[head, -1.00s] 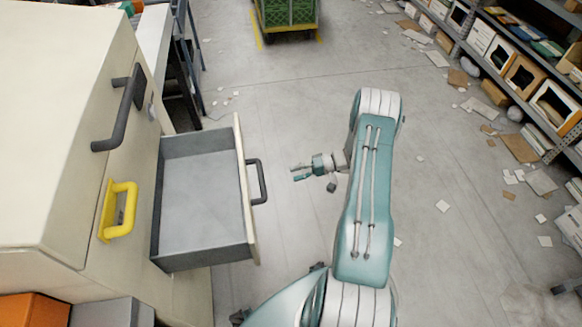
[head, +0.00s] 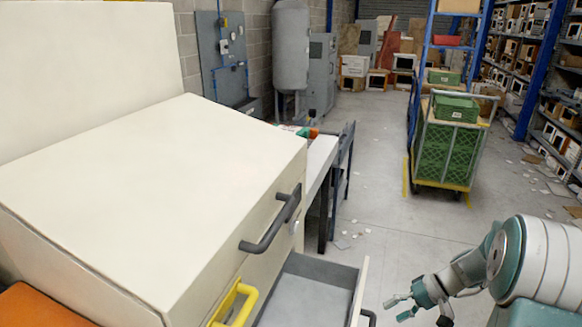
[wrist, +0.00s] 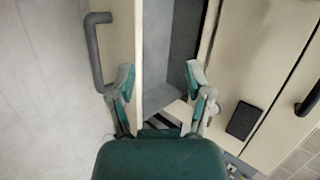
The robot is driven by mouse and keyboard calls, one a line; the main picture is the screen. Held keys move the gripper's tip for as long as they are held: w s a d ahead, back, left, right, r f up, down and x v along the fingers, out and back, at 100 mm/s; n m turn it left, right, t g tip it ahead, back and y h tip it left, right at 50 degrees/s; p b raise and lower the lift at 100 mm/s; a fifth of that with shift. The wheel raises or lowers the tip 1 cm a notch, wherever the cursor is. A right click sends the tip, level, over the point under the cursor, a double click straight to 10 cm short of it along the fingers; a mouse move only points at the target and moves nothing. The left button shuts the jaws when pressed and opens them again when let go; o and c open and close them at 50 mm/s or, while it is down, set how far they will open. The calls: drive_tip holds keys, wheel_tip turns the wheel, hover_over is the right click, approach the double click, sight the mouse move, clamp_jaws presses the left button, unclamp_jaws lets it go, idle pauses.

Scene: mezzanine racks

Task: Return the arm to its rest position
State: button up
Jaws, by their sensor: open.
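My gripper (head: 402,306) is open and empty in the head view, to the right of the open drawer and apart from it. My teal and white arm (head: 535,262) fills the lower right of that view. In the wrist view my gripper (wrist: 158,85) shows two spread fingers with nothing between them. Beyond them are the drawer front with its dark handle (wrist: 95,50) and the grey drawer inside (wrist: 180,50).
A cream cabinet (head: 150,190) with a dark handle (head: 272,228) and a yellow handle (head: 236,305) stands at left, its grey drawer (head: 310,292) pulled out. A trolley with green crates (head: 446,155) stands further back. The floor (head: 385,225) between is mostly clear, with scattered paper scraps.

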drive_tip(key=s+a+r+t+h, duration=0.3)
drive_tip(key=s+a+r+h, duration=0.1)
drive_tip(key=s+r, duration=0.5)
drive_tip(key=s+a+r+n+t+h, duration=0.1)
drive_tip(key=s+a+r+t+h, duration=0.2)
drive_tip(key=s+r, duration=0.7)
drive_tip(key=a+h, duration=0.2)
drive_tip(key=shift+s+a+h, duration=0.25)
drive_tip(key=shift+h, duration=0.05)
